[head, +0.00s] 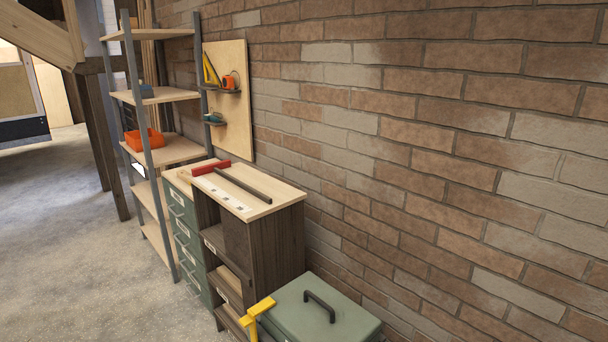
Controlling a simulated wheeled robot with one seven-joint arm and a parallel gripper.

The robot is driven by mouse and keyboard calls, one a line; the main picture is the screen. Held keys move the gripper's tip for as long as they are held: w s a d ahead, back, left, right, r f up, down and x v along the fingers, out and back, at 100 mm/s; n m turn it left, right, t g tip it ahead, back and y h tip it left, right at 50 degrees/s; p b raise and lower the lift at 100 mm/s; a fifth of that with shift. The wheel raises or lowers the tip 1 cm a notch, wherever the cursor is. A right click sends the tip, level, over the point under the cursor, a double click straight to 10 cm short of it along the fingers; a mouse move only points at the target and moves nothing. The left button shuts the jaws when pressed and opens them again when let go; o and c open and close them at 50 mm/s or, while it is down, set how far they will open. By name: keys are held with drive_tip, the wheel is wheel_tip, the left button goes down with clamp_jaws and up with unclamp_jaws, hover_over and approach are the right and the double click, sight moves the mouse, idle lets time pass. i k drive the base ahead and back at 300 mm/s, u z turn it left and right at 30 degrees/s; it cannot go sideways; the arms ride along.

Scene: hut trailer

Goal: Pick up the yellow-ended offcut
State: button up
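I cannot make out a piece of wood that is clearly a yellow-ended offcut. A yellow angular piece (258,308) shows at the bottom of the head view, at the left edge of a green toolbox (312,312). I cannot tell whether it is an offcut, a clamp or something else, and its lower part is cut off by the frame. On the wooden cabinet top (262,198) lie a red block-like piece (211,168) and a dark bar (243,185). My gripper is not in view.
A shelf rack (158,98) with an orange bin (145,139) stands at the left. Green drawers (186,235) stand beside the dark wooden cabinet (276,242). A pegboard (229,105) with tools hangs on the brick wall. The concrete floor (75,250) at left is clear.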

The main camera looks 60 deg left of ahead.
sight(182, 174)
drive_tip(key=k, duration=0.45)
drive_tip(key=z, duration=1.55)
drive_tip(key=i, duration=0.7)
drive_tip(key=u, duration=4.5)
drive_tip(key=i, duration=0.5)
drive_tip(key=u, duration=0.5)
